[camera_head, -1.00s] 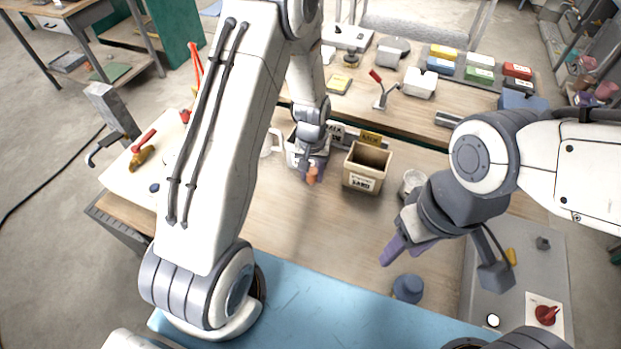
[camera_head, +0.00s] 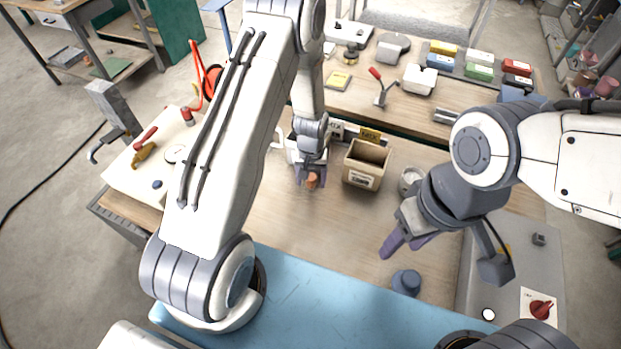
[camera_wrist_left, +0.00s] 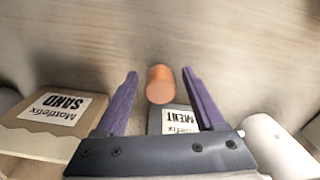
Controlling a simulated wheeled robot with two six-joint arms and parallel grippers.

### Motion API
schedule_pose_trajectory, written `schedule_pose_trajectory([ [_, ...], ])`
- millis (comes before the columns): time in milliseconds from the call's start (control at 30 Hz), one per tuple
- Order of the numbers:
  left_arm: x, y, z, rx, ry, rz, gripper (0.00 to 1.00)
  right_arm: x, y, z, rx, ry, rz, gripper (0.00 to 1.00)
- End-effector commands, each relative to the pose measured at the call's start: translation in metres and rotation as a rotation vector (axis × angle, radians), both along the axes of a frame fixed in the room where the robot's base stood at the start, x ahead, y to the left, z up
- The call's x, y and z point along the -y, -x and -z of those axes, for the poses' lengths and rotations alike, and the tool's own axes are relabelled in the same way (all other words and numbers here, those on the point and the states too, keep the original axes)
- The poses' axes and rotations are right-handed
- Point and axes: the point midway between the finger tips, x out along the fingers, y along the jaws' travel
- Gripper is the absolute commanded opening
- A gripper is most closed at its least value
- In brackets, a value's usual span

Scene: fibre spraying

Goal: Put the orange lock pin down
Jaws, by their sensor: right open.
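The orange lock pin (camera_head: 312,180) is a short orange cylinder on the wooden worktable, just in front of the labelled bins. In the left wrist view the pin (camera_wrist_left: 160,84) shows between the purple fingertips, with a gap on both sides. My left gripper (camera_head: 311,172) is open around the pin and appears not to touch it; the left wrist view shows its fingers (camera_wrist_left: 160,82) spread. My right gripper (camera_head: 406,246) is open and empty, above the table on the right. The pin's contact with the table is hard to make out.
A tan sand bin (camera_head: 363,178) stands right of the left gripper, with a metal cup (camera_head: 411,180) beyond it. A blue-grey knob-like piece (camera_head: 406,283) stands below the right gripper. The middle of the worktable (camera_head: 290,225) is clear.

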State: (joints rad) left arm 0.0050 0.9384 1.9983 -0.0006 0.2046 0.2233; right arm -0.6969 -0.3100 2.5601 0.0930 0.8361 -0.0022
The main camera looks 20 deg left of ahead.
Motion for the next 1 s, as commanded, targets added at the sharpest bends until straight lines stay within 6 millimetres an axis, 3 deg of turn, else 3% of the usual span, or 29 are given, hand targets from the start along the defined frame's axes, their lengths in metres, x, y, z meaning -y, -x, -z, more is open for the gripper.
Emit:
schedule_pose_trajectory([
  [367, 0.0, -0.001, -0.008, 0.003, 0.0, 0.0, 0.7, 0.0, 0.0, 0.0, 0.0, 0.0, 0.0, 0.5],
  [1000, 0.0, -0.001, -0.114, 0.004, 0.0, 0.0, 0.7, 0.0, 0.0, 0.031, 0.0, 0.0, 0.005, 0.5],
])
